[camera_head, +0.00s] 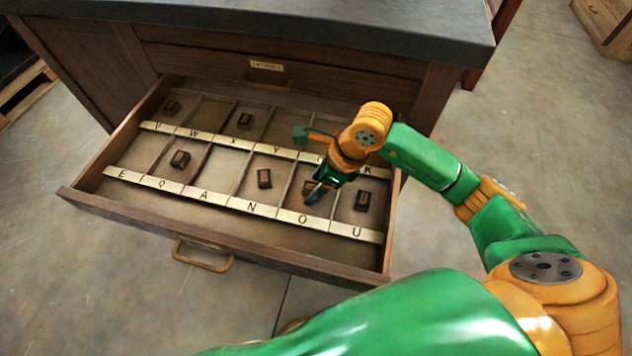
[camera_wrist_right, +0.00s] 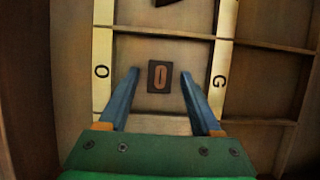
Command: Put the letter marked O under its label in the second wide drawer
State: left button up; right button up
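The letter block marked O (camera_wrist_right: 157,76) is a small dark block with a reddish-brown face. It lies in the compartment beside the O label (camera_wrist_right: 102,72) of the open drawer (camera_head: 225,234). In the head view the block (camera_head: 309,186) is partly hidden by my right gripper (camera_head: 318,190), which is down in that compartment. In the right wrist view my right gripper (camera_wrist_right: 160,76) is open, with one finger on each side of the block. A gap shows between the block and each finger. My left gripper is not in view.
Other blocks lie in neighbouring compartments, among them one above the U label (camera_head: 362,200) and one above the N label (camera_head: 264,178). Thin dividers and brass label strips (camera_head: 255,207) cross the drawer. The cabinet top (camera_head: 300,22) overhangs behind.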

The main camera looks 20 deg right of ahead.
jog(key=shift+r, duration=0.1)
jog(key=p+v, duration=0.2)
jog(key=v, duration=1)
jog(key=shift+r, duration=0.1)
